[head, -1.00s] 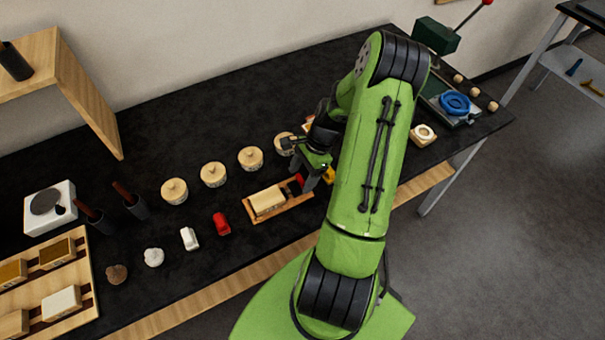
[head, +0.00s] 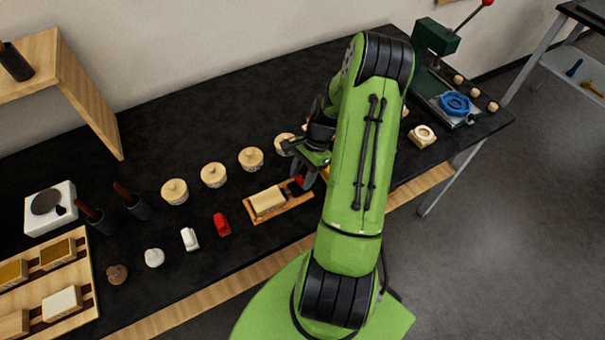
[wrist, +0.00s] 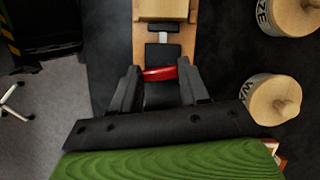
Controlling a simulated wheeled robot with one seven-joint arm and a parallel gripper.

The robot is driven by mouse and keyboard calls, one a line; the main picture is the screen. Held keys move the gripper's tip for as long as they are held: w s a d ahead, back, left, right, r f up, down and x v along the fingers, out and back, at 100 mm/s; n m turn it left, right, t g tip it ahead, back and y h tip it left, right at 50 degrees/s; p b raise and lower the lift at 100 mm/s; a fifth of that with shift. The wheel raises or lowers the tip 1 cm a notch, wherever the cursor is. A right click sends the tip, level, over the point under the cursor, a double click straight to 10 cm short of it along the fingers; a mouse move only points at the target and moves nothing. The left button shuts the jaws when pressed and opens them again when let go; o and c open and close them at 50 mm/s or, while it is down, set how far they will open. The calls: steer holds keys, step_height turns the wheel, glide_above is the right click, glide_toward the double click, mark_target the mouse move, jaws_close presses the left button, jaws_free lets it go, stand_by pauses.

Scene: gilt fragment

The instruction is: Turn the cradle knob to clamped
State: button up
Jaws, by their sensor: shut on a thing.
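The cradle is a wooden board (head: 292,209) near the front edge of the black bench, with a pale block (head: 267,201) on it. The board also shows at the top of the wrist view (wrist: 188,50). The red cradle knob (wrist: 160,74) is a short bar at the board's near end, lying crosswise and slightly tilted between my fingers. My gripper (wrist: 160,88) is shut on the knob. In the head view my gripper (head: 305,174) is over the board's right end and hides most of the knob. No position marking for the knob is readable.
Several lidded round pots (head: 213,175) stand behind the cradle. A red item (head: 222,223) and a white item (head: 190,239) lie to its left.

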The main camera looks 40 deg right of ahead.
steer(key=n+g, duration=0.1)
steer(key=n, duration=0.3)
steer(key=shift+w+n+g, duration=0.2)
steer(key=shift+n+g, duration=0.1)
steer(key=shift+g, duration=0.1)
steer(key=n+g+h+b, duration=0.1)
steer(key=n, duration=0.2)
steer(key=shift+w+n, duration=0.1)
steer(key=shift+n, duration=0.3)
steer(key=n+g+h, duration=0.1)
steer(key=n, duration=0.2)
steer(key=shift+a+b, duration=0.1)
steer(key=shift+b, duration=0.25)
steer(key=shift+a+n+g+h, duration=0.1)
steer(key=shift+n+g+h, duration=0.4)
steer(key=shift+n, duration=1.5)
steer(key=o, duration=1.1)
steer(key=shift+c, duration=0.2)
